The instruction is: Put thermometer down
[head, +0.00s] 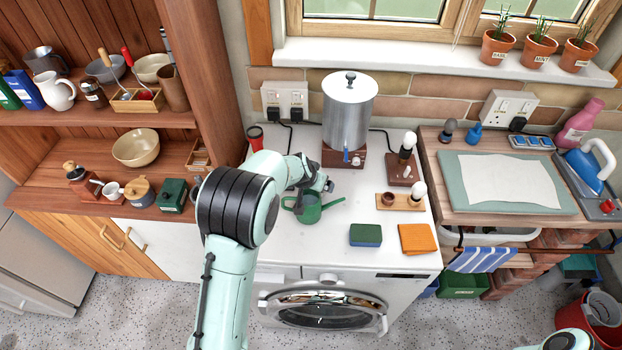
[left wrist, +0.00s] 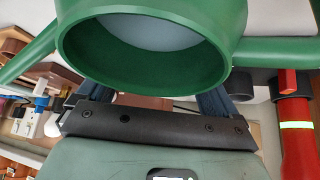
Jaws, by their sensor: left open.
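I cannot make out a thermometer in either view. My left gripper (head: 322,186) is open above the white worktop, right at the green watering can (head: 310,208). In the left wrist view the can's round green rim (left wrist: 150,80) fills the upper middle. The dark fingers of my left gripper (left wrist: 153,98) spread to either side and pass behind the rim, so their tips are hidden. I see nothing held between them. My right gripper is out of view.
A steel urn (head: 348,108) stands behind my left gripper on a brown base. A red torch-like object (left wrist: 298,130) is close by. A sponge (head: 365,235) and orange cloths (head: 417,239) lie front right. The worktop's front left is partly clear.

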